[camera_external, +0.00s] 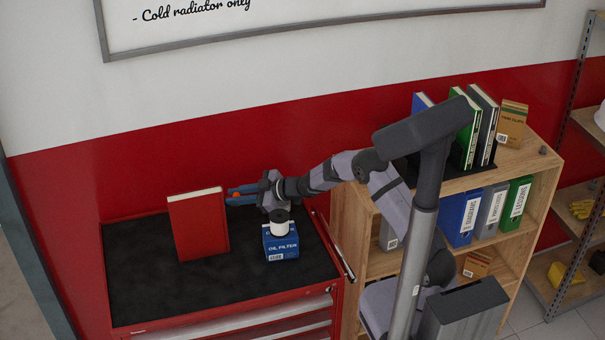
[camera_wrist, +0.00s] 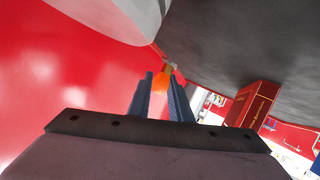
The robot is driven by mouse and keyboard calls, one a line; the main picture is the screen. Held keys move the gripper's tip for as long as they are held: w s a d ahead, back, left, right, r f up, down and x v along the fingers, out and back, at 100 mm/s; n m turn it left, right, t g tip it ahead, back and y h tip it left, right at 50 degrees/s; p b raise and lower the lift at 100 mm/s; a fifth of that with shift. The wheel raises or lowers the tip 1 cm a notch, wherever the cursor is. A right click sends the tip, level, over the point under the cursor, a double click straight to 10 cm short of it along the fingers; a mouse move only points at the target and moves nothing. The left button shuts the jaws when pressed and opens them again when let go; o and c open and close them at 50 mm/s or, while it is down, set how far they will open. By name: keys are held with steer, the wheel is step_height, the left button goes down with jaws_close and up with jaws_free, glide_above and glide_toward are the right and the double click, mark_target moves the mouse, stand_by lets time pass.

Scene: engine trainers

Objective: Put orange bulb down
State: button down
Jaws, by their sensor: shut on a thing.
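The orange bulb (camera_external: 236,194) is small and shows between my gripper's two blue fingers, just right of the red book. In the wrist view the orange bulb (camera_wrist: 161,79) sits between the fingertips, with its metallic end pointing away from me. My gripper (camera_external: 238,195) is shut on it, and the fingers also show in the wrist view (camera_wrist: 160,88). The gripper reaches leftward over the back part of the black-topped red tool chest (camera_external: 130,290). The bulb appears held above the top, but I cannot tell the exact gap.
An upright red book (camera_external: 198,225) stands left of the gripper. A blue oil filter box (camera_external: 281,245) with a white cylinder (camera_external: 279,227) on top stands close below and right of it. The black top's left part is clear. A wooden shelf (camera_external: 545,185) with binders stands right.

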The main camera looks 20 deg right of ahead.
mark_target(237, 206)
steer(key=shift+f+p, duration=0.4)
steer(key=shift+f, duration=1.45)
steer(key=shift+f, duration=0.1)
steer(key=shift+f, duration=0.1)
steer(key=c, duration=1.6)
jaws_free()
steer(key=shift+d+r, duration=0.1)
steer(key=shift+r, duration=0.1)
steer(key=b+v, duration=0.3)
steer(key=v, duration=0.9)
steer(key=shift+w+r, duration=0.1)
